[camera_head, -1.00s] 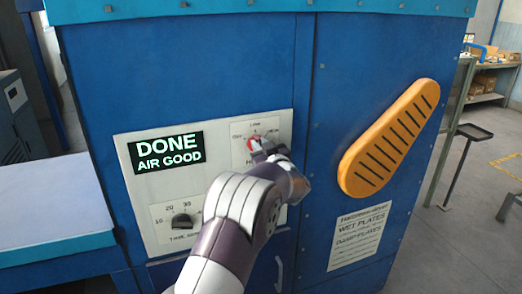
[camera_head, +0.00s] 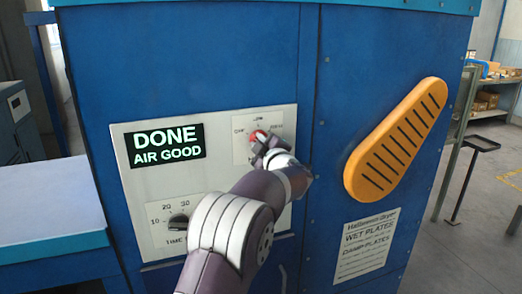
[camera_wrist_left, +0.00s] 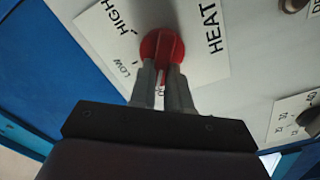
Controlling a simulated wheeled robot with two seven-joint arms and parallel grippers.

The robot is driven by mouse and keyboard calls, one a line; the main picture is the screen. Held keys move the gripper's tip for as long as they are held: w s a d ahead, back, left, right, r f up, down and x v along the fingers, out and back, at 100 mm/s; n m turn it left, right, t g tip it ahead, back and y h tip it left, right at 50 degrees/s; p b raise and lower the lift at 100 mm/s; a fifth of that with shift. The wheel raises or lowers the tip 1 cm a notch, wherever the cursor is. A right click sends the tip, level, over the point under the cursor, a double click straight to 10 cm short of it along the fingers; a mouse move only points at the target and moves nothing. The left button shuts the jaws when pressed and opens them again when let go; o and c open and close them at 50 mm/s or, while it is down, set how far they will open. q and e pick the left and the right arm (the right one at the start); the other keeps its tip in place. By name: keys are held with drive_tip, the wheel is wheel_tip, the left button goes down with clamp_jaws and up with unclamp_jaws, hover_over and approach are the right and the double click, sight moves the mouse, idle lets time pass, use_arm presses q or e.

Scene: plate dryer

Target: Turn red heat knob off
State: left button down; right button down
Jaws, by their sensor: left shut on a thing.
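The red heat knob (camera_head: 258,136) sits on a white plate on the dryer's control panel (camera_head: 220,188). My left gripper (camera_head: 264,146) reaches it from below. In the left wrist view the fingers (camera_wrist_left: 162,84) are shut on the knob's grip bar, one on each side, and the round red knob (camera_wrist_left: 160,46) shows beyond them. The words HIGH, LOW and HEAT show around it. The fingers hide part of the scale, and I cannot tell exactly where the knob points. My right gripper is not in view.
A display (camera_head: 164,145) reads DONE, AIR GOOD. A black timer knob (camera_head: 178,222) is lower on the panel. An orange slotted guard (camera_head: 396,140) stands out on the right. A pale table (camera_head: 45,200) is at the left.

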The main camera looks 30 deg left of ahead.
use_arm(q)
drive_tip(key=shift+f+n+b, duration=0.2)
drive_tip(key=shift+n+b, duration=0.1)
drive_tip(key=shift+n, duration=0.2)
drive_tip(key=c, duration=1.1)
unclamp_jaws()
drive_tip(key=shift+s, duration=0.15)
drive_tip(key=shift+r, duration=0.15)
drive_tip(key=b+v, duration=0.3)
drive_tip(key=v, duration=0.9)
drive_tip(key=shift+s+d, duration=0.25)
drive_tip(key=shift+s, duration=0.1)
